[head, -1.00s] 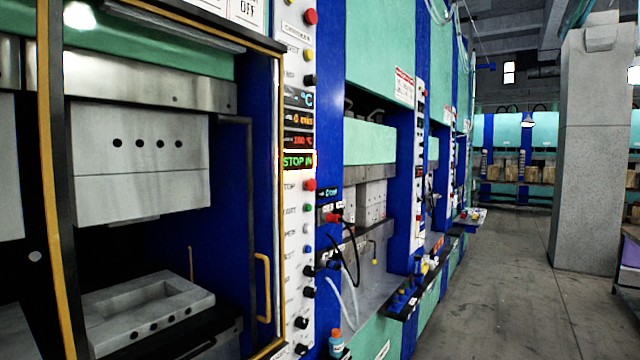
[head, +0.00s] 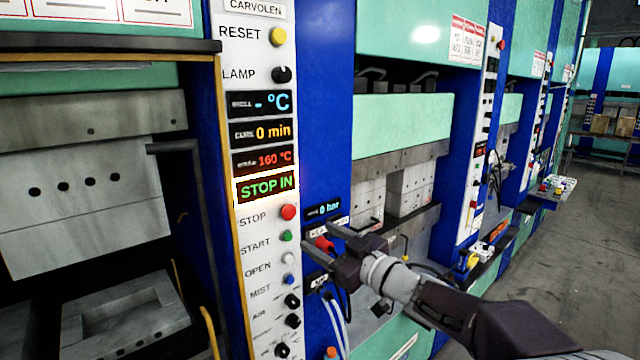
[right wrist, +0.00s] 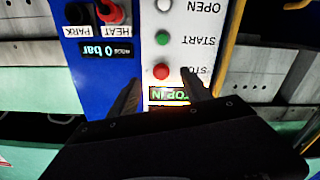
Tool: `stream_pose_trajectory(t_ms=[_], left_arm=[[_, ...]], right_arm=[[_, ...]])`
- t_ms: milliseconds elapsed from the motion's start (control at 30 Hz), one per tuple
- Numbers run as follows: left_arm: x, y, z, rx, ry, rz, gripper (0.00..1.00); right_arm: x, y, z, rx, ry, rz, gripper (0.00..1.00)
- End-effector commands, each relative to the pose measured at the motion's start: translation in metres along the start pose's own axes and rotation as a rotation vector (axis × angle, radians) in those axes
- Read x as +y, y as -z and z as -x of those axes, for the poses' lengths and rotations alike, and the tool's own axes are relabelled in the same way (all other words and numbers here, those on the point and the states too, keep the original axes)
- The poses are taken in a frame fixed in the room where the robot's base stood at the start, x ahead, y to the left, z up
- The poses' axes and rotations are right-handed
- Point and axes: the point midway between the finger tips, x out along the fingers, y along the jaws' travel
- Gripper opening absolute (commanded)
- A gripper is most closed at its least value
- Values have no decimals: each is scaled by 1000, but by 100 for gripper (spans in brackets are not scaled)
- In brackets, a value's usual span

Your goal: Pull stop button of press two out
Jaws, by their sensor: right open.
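The red STOP button (head: 289,212) is on the white control panel (head: 255,262) of the nearest press. Above it, the display (head: 267,187) reads "STOP IN" in green, with a bright outline. My right gripper (head: 318,236) is open and empty, just right of and a little below the button in the head view. In the right wrist view, which shows the panel upside down, the red button (right wrist: 161,72) appears between my two spread fingers (right wrist: 160,84). They look apart from it. No panel number shows. My left gripper is not in view.
Below STOP are a green START button (head: 286,236), a white OPEN button (head: 288,258) and several knobs. A red HEAT switch (right wrist: 108,12) and a "0 bar" gauge (right wrist: 94,51) are beside the panel. More presses stand along the row; the floor (head: 548,258) at right is clear.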

Motion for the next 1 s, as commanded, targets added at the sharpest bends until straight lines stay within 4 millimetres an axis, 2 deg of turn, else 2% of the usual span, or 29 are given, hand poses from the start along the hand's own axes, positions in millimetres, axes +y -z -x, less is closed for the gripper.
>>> stream_pose_trajectory(t_ms=[33,100,367,467,733,867,1000], left_arm=[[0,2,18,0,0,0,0],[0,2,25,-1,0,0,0],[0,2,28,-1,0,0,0],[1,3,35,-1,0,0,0],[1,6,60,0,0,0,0],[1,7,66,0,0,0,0],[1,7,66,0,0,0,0]], right_arm=[[6,16,0,-3,-3,-1,57],[9,20,0,-6,-6,-3,57],[11,21,-2,-8,-9,-4,57],[12,23,-15,-8,-7,-7,57],[12,23,-70,-10,-8,-7,57],[13,22,-85,-9,-10,-6,57],[12,20,-90,-8,-11,-4,57]])
